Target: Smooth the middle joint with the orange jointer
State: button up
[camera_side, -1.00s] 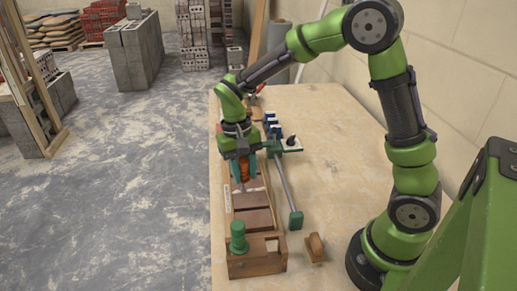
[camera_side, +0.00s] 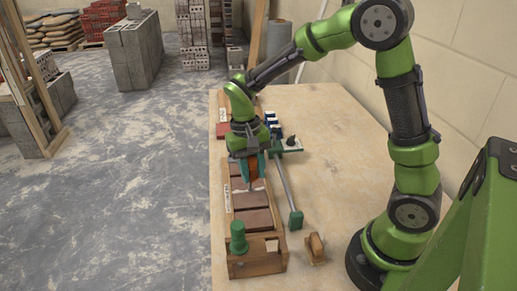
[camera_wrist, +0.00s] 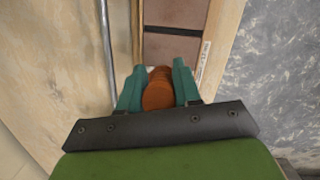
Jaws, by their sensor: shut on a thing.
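My gripper (camera_wrist: 159,88) is shut on the orange jointer (camera_wrist: 159,92), with its two teal fingers on either side of the round orange handle. In the side view the gripper (camera_side: 252,170) holds the orange jointer low over the row of reddish-brown bricks (camera_side: 251,200) in the wooden frame. In the wrist view bricks (camera_wrist: 172,50) and one joint show beyond the handle.
A green knob (camera_side: 238,238) stands on the frame's near end. A metal rod with a green end block (camera_side: 296,220) lies right of the frame. A wooden-handled tool (camera_side: 316,248) lies nearer. Blue items (camera_side: 273,124) are further back. The table's right half is mostly clear.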

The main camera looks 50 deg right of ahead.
jog(key=shift+s+d+f, duration=0.1)
jog(key=shift+s+d, duration=0.2)
jog(key=shift+d, duration=0.05)
jog(key=shift+s+d, duration=0.1)
jog(key=shift+s+d, duration=0.45)
jog(key=shift+s, duration=0.1)
dwell(0.3)
jog(key=shift+s+d, duration=0.35)
jog(key=shift+d, duration=0.05)
jog(key=shift+w+a, duration=0.5)
jog(key=shift+w, duration=0.05)
grip_shut()
